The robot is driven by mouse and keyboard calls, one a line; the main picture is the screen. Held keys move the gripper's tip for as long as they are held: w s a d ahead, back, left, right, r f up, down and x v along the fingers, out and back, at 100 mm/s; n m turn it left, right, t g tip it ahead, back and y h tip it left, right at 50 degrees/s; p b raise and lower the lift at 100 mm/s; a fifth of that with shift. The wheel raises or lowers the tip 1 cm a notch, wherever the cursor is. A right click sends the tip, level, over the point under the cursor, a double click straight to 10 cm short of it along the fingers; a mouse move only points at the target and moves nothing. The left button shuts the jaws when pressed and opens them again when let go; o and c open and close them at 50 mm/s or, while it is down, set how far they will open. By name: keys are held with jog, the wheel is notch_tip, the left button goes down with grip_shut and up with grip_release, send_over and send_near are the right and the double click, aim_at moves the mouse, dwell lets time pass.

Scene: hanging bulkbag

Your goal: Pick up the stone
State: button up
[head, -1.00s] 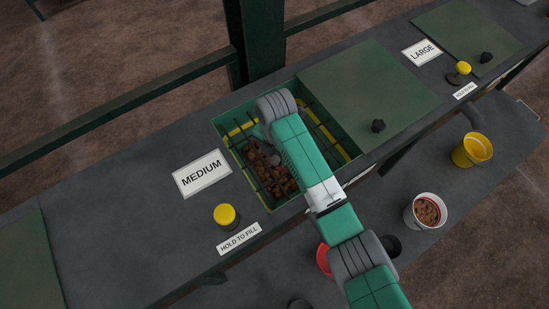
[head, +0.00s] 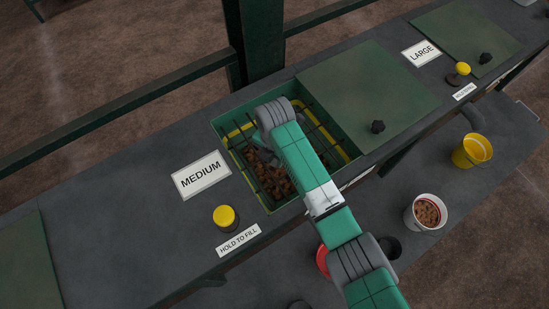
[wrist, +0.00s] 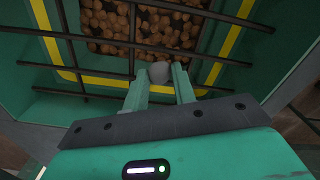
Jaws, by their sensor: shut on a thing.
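The stone (wrist: 159,72) is a smooth grey lump between my fingertips in the wrist view. My gripper (wrist: 160,84) is shut on it, with one green finger on each side. Stone and fingers appear in front of the dark bars of a grid over the MEDIUM bin (head: 225,123). How far they are from the bars I cannot tell. In the head view my arm hides most of the gripper, and I cannot make out the stone there.
Brown lumps (head: 272,182) lie below the grid bars (wrist: 130,40). A yellow button (head: 226,216) stands at the left. A white bucket (head: 410,217) and a yellow bucket (head: 470,150) stand on the lower shelf.

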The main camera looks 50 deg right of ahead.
aim_at(275, 160)
notch_tip(275, 160, up, 10)
jog(key=shift+p, duration=0.35)
